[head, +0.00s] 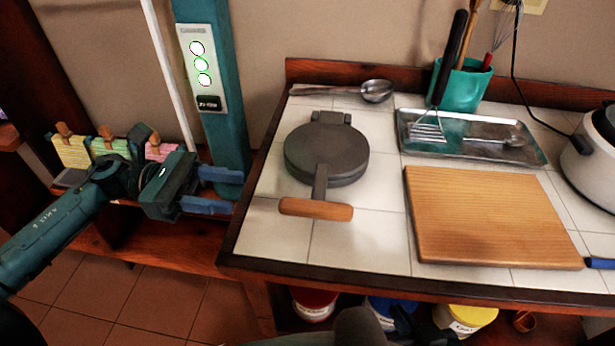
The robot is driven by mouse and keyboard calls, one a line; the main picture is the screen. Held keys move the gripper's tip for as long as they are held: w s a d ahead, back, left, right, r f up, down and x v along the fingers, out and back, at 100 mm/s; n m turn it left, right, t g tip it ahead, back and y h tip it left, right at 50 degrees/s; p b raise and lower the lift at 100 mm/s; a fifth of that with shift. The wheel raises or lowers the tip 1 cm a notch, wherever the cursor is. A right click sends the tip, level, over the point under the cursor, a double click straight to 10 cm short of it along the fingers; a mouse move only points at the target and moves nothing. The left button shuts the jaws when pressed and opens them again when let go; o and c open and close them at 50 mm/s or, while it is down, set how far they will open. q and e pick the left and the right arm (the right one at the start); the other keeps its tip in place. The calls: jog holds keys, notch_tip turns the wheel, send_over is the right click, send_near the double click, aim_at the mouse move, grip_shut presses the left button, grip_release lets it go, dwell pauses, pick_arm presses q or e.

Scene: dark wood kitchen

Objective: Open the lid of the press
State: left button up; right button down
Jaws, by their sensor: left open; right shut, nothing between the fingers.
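The press (326,150) is a round dark-metal iron lying on the tiled counter. Its lid is down, with a hinge at the back. A wooden crossbar handle (316,209) on a metal stem points toward the counter's front edge. My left gripper (222,191) is open and empty, left of the counter edge and apart from the press. Its two blue fingers point right, toward the handle side.
A wooden cutting board (490,217) lies right of the press. Behind it are a metal tray (400,126) with utensils and a teal utensil holder (461,88). A ladle (377,91) lies behind the press. A pot (592,165) stands far right. Tiles around the handle are clear.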

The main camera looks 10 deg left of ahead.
aim_at(304, 202)
pick_arm(q)
jog(key=d+p, duration=0.1)
jog(key=d, duration=0.3)
jog(key=d+p, duration=0.1)
jog(key=d, duration=0.3)
jog(key=d+p, duration=0.1)
jog(key=d, duration=0.3)
jog(key=shift+s+r, duration=0.2)
jog(key=shift+s, duration=0.05)
jog(key=shift+d+f, duration=0.1)
jog(key=shift+d, duration=0.3)
pick_arm(e)
jog(key=shift+s+d+r+n, duration=0.25)
jog(key=shift+s+r, duration=0.2)
jog(key=shift+r, duration=0.3)
pick_arm(q)
jog(key=shift+c, duration=0.5)
pick_arm(e)
jog(key=shift+a, duration=0.1)
pick_arm(q)
jog(key=c, duration=0.6)
grip_shut()
pick_arm(e)
jog(key=shift+w+r, duration=0.1)
jog(key=shift+r, duration=0.05)
